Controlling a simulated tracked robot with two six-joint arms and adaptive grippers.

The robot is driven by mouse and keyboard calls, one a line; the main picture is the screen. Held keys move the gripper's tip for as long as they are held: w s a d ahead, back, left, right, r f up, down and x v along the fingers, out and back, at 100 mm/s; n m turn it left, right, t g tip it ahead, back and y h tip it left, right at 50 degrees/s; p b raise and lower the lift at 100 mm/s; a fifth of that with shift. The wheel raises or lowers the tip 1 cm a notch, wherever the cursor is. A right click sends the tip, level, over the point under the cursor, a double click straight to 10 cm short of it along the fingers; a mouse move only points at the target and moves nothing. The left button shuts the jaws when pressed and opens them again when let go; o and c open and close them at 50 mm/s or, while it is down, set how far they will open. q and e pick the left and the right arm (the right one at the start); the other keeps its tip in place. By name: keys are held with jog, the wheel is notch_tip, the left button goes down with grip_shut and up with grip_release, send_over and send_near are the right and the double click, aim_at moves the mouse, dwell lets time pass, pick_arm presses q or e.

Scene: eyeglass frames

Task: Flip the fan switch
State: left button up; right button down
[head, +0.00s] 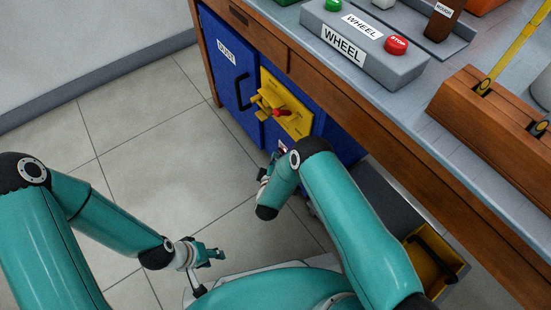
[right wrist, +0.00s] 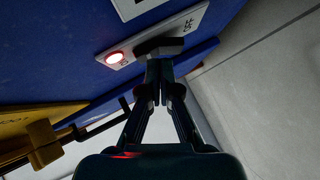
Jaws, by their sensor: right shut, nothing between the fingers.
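The switch plate (right wrist: 184,30) is a pale strip on a blue panel in the right wrist view. It carries a lit red lamp (right wrist: 115,57), a dark switch lever (right wrist: 159,45) and the lettering "OFF" at one end. My right gripper (right wrist: 160,63) is shut and empty, its fingertips right at the lever; I cannot tell whether they touch. In the head view my right gripper (head: 266,170) is beside the blue cabinet front, partly hidden by its arm. My left gripper (head: 213,254) hangs over the floor, away from the cabinet; its finger opening is unclear.
The blue cabinet (head: 228,75) marked "DUST" has a black handle. A yellow plate (head: 292,115) with a red lever juts out beside it. The bench top above holds the "WHEEL" box (head: 350,62). Tiled floor at left is clear.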

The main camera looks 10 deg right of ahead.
jog(key=w+a+p+v, duration=0.1)
jog(key=p+v, duration=0.3)
jog(key=v, duration=0.8)
jog(key=shift+s+a+r, duration=0.3)
jog(key=shift+a+r, duration=0.15)
jog(key=shift+a, duration=0.2)
